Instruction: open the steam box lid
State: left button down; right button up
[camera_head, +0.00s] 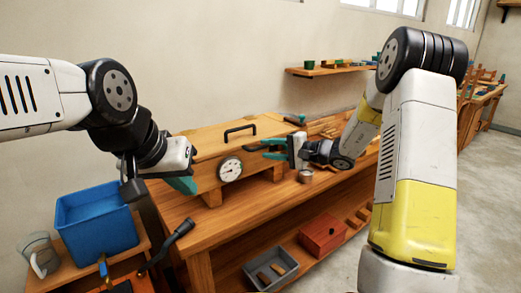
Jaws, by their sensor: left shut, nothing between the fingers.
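The steam box (207,170) is a long wooden box on the workbench. It has a round white gauge (230,169) on its near face and a black handle (240,131) on its top. The lid (205,140) looks closed. My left gripper (183,184) is shut and empty at the box's left end; its teal fingers cover part of that end. My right gripper (266,149) is at the box's right side, with its teal fingers apart and nothing seen between them. I cannot tell whether either gripper touches the box.
A small tin (305,176) sits on the wooden workbench (235,215). A grey tray (271,270) and a red box (322,235) are on its lower shelf. Floor is clear at far right.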

aim_at(262, 148)
jog(key=shift+x, duration=1.95)
grip_shut()
